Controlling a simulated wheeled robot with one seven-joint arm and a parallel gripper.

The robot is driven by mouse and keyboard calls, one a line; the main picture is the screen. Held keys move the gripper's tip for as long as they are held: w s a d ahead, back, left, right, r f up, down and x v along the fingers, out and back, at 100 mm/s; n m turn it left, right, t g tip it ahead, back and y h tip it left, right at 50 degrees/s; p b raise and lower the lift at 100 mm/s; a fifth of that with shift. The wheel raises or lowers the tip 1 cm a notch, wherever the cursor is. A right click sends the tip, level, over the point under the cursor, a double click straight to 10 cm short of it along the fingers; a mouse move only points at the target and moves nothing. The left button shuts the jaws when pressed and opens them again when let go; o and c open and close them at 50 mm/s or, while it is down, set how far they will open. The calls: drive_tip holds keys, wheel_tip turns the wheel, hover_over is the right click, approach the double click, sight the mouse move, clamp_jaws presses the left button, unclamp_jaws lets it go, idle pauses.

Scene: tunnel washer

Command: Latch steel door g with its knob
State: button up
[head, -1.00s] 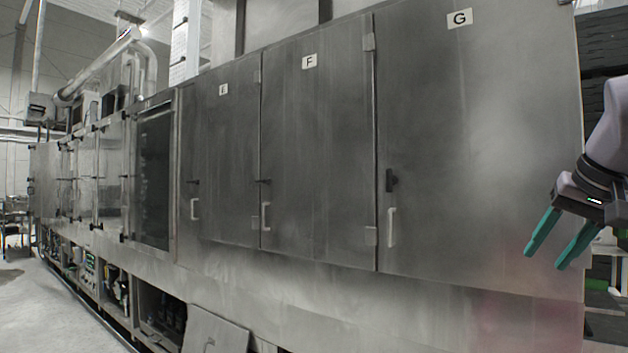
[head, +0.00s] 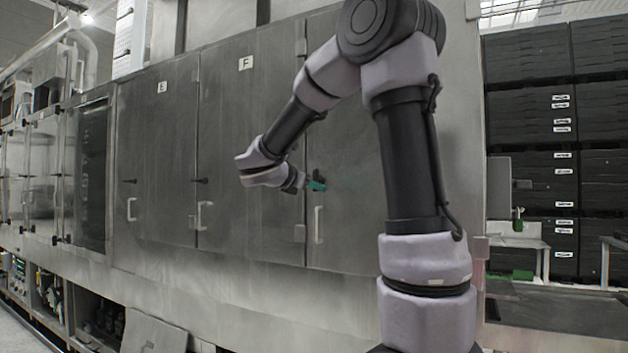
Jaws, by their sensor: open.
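Steel door G (head: 350,235) is the rightmost door of the washer in the head view. It sits flush with the front, and my arm hides its upper part and its letter. Its white handle (head: 318,224) shows below my gripper. My gripper (head: 318,185), with teal fingertips, is at the door's left edge just above the handle, where the dark knob is. The knob is hidden or too small to tell from the gripper, and I cannot tell whether the fingers touch it.
Door F (head: 240,160) and door E (head: 155,165) stand closed to the left. A loose panel (head: 153,335) leans at the floor. Stacked black crates (head: 555,120) and a small white table (head: 520,240) are to the right.

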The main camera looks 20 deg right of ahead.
sight(314, 178)
drive_tip(key=w+a+r+n+t+h, duration=0.1)
drive_tip(key=w+a+r+n+t, duration=0.15)
drive_tip(key=w+n, duration=0.2)
drive_tip(key=shift+m, duration=0.35)
drive_tip(key=x, duration=1)
drive_tip(key=shift+w+d+f, duration=0.1)
drive_tip(key=shift+w+d, duration=0.05)
drive_tip(key=shift+d, duration=0.1)
clamp_jaws()
